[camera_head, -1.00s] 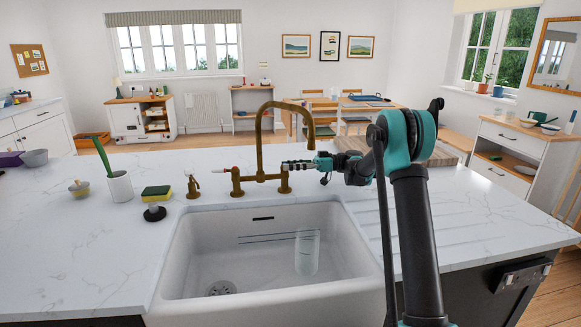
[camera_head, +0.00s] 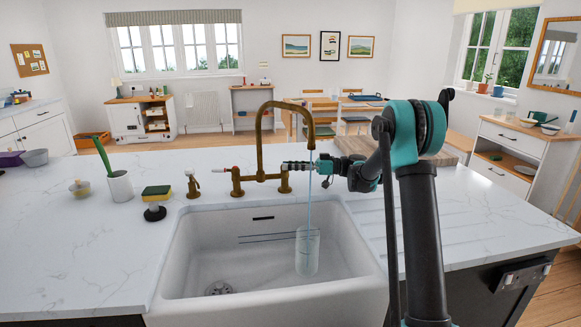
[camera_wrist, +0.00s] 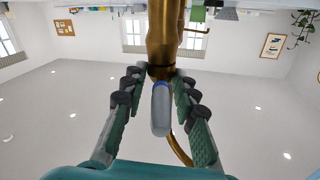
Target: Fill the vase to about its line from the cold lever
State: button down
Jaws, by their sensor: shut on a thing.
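The clear glass vase (camera_head: 307,252) stands upright in the white sink, under the brass tap (camera_head: 262,140). A thin stream of water (camera_head: 309,205) falls from the spout into it. The water level and the line on the vase are too faint to tell. My gripper (camera_head: 296,165) is at the right side of the tap, shut on the cold lever. In the wrist view my gripper (camera_wrist: 160,100) has its fingers on both sides of the pale, blue-marked cold lever (camera_wrist: 161,110). The red-tipped lever (camera_head: 222,170) is on the tap's left side.
The white sink (camera_head: 190,255) has a drain (camera_head: 220,288) at its left. A sponge (camera_head: 156,191) on a dark holder, a small brass dispenser (camera_head: 192,184) and a white pot (camera_head: 120,186) with a green brush stand left of the tap. A wooden board (camera_head: 365,145) lies behind my arm.

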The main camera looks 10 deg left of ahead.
jog(key=shift+s+m+t, duration=0.2)
jog(key=shift+m+t, duration=0.6)
jog(key=shift+t, duration=0.45)
jog(key=shift+s+m+t, duration=0.15)
jog(key=shift+m+t, duration=0.65)
jog(key=shift+t, duration=0.45)
jog(key=c, duration=1.5)
grip_release()
jog(key=shift+o, duration=0.2)
jog(key=s+d, duration=0.2)
jog(key=d, duration=1)
jog(key=shift+s, duration=0.15)
